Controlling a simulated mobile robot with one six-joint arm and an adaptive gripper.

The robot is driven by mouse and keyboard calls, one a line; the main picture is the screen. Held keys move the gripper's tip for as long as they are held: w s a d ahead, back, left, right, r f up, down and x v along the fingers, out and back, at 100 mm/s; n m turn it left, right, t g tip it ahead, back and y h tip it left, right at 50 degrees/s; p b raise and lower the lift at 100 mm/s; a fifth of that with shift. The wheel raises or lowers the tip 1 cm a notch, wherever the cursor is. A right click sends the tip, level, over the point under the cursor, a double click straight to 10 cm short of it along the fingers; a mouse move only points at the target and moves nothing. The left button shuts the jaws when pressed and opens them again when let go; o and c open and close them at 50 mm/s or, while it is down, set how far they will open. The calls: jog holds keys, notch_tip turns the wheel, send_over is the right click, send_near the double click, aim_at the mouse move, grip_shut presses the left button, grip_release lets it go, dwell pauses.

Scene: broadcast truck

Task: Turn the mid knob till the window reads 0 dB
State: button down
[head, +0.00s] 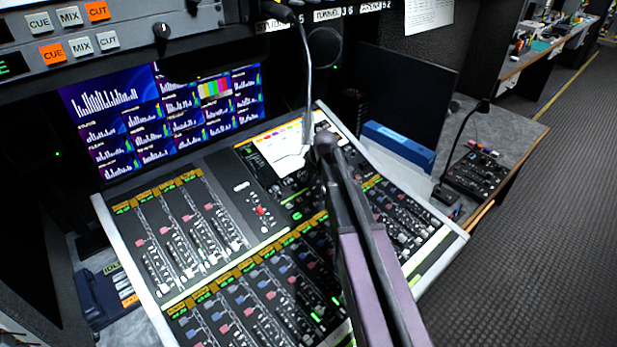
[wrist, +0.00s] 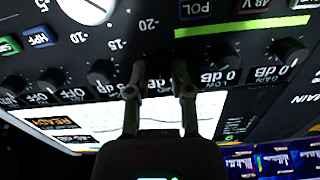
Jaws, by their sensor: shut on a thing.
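In the wrist view, my gripper (wrist: 158,88) has one finger on each side of a small dark knob (wrist: 158,68) in a row of knobs on a dark panel. I take it to be the mid knob; its name is not readable. The window (wrist: 157,83) by this knob shows part of a dB reading, but I cannot make out the number. Windows to the right read 0 dB, and windows further left read OFF. In the head view, my gripper (head: 325,145) is at the upper middle of the mixing console (head: 461,238), and the knob is hidden there.
Neighbouring knobs (wrist: 100,72) and (wrist: 218,55) stand close on both sides in the wrist view. The floor at right is clear.

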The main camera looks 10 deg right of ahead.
jog(key=shift+m, duration=2.3)
jog(key=c, duration=0.5)
grip_release()
jog(key=shift+f, duration=0.1)
jog(key=shift+c, duration=0.2)
jog(key=shift+n, duration=0.3)
